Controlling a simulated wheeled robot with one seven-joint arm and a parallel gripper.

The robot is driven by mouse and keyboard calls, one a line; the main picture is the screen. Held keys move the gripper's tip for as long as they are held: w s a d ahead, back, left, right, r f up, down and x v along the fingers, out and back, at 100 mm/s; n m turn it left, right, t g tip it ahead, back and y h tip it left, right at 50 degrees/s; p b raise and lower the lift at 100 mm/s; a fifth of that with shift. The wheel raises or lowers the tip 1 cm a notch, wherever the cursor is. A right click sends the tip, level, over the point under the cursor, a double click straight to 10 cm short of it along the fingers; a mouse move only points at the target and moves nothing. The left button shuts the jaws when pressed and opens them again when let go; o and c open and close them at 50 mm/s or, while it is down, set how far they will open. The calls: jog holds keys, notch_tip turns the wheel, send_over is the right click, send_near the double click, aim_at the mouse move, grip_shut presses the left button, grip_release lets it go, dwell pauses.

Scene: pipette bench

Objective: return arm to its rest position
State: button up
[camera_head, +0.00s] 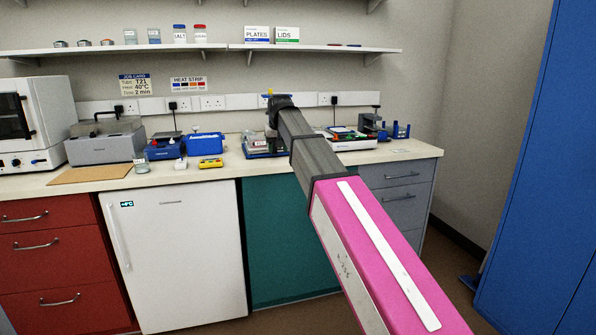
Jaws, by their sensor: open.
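My arm reaches from the bottom right, as a pink and white link and then a dark grey one, out over the bench. My gripper (272,118) is at the far end of it, in front of the wall and above the back of the bench. It is small and dark in this view, and its fingers are mostly hidden by the wrist. It is open, and I see nothing held in it. A blue-based device (262,146) stands on the bench just below it, partly hidden by the arm.
The bench (330,158) carries a blue box (204,143), a grey bath (105,140), a white oven (32,120) and, right of my arm, a white device (350,138). A shelf (210,48) runs above. A blue cabinet (540,180) stands right.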

jog(key=s+d+f+g, duration=0.1)
jog(key=s+d+f, duration=0.3)
jog(key=f, duration=0.5)
jog(key=s+d+f+m, duration=0.1)
jog(key=s+d+f, duration=0.2)
jog(key=d+f, duration=0.45)
jog(key=s+d+f+g, duration=0.1)
jog(key=s+d+f, duration=0.25)
jog(key=f, duration=0.65)
jog(key=s+d+f+m+g, duration=0.1)
jog(key=s+d+f, duration=0.5)
jog(key=s+f, duration=0.2)
jog(key=s+d+f+m+g+h, duration=0.1)
jog(key=s+d+f, duration=0.4)
jog(key=s+f, duration=0.4)
jog(key=shift+s+d+f, duration=0.25)
jog(key=shift+s+d, duration=0.1)
jog(key=shift+s, duration=0.2)
